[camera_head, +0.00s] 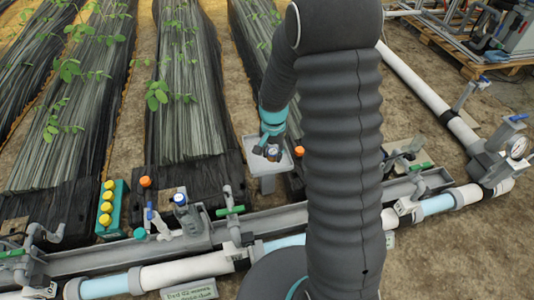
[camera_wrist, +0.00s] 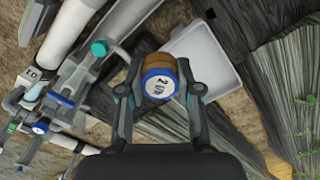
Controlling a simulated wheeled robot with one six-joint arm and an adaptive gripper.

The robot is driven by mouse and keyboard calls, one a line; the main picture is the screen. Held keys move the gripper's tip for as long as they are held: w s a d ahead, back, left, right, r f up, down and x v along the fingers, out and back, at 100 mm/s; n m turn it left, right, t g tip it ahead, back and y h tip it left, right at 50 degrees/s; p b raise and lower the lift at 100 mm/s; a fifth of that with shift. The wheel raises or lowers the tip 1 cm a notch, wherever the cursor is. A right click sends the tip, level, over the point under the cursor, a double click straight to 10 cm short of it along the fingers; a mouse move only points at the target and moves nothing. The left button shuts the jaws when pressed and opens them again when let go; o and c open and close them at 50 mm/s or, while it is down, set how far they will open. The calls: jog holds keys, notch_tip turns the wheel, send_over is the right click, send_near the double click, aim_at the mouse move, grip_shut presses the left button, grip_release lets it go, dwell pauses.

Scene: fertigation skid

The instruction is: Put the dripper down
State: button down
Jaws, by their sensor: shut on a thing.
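The dripper (camera_wrist: 160,75) is a short round piece with a brown body, a blue ring and a white face marked "2 l/h". My gripper (camera_wrist: 158,88) is shut on it, with one finger on each side. In the head view my gripper (camera_head: 271,151) hangs over a small grey tray on a post (camera_head: 287,163). The dripper shows small and partly covered there. In the wrist view the pale tray (camera_wrist: 208,58) lies behind and to the right of the dripper. The gap between the dripper and the tray is hard to judge.
A green box with yellow caps (camera_head: 112,209) stands at the left. A grey channel with pipes and valves (camera_head: 180,238) runs across the front. Orange caps (camera_head: 145,182) show near the black bed covers. Planted rows (camera_head: 190,90) lie behind; my arm hides the middle.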

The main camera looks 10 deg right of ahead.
jog(key=s+f+m, duration=0.2)
jog(key=m, duration=0.8)
send_over(262, 165)
notch_tip(262, 165, down, 8)
jog(key=shift+w+r, duration=0.1)
jog(key=shift+d+f, duration=0.1)
jog(key=shift+f, duration=1.9)
jog(key=shift+f, duration=0.1)
jog(key=c, duration=0.8)
grip_release()
jog(key=shift+b, duration=0.3)
